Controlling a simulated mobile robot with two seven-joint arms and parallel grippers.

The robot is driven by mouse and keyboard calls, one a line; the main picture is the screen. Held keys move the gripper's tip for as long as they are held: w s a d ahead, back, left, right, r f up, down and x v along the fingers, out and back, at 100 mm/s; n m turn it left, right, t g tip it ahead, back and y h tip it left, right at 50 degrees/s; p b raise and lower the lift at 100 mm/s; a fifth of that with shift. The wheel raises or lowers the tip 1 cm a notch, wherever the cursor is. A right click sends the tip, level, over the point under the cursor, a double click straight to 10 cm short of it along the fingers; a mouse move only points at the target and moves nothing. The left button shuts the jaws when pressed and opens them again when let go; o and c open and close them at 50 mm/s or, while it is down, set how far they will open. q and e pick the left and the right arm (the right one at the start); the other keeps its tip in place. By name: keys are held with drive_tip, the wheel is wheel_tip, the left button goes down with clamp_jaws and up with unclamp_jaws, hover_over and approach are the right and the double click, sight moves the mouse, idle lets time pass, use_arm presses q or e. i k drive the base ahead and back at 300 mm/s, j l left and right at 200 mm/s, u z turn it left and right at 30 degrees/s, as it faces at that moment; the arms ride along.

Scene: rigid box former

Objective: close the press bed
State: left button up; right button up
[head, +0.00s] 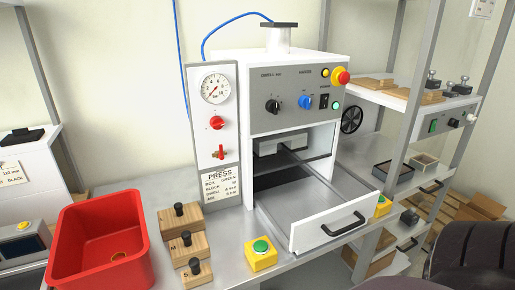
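The press (292,95) is a white machine with a grey control panel. Its press bed (310,198) is a grey tray pulled out toward the front right, so it stands open. The bed has a white front (335,222) with a black bar handle (343,224). The bed looks empty, though its rear end is partly hidden inside the press. Neither of my grippers is in view.
Green-topped yellow buttons stand on both sides of the bed, left (260,254) and right (378,206). A red bin (98,240) and wooden knobbed blocks (187,238) are further left. Dark rounded shapes fill the lower right corner.

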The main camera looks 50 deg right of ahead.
sight(308, 212)
drive_tip(key=z, duration=0.85)
drive_tip(key=l+z, duration=0.2)
drive_tip(key=z, duration=0.25)
drive_tip(key=l+z, duration=0.15)
drive_tip(key=z, duration=0.3)
drive_tip(key=l, duration=0.3)
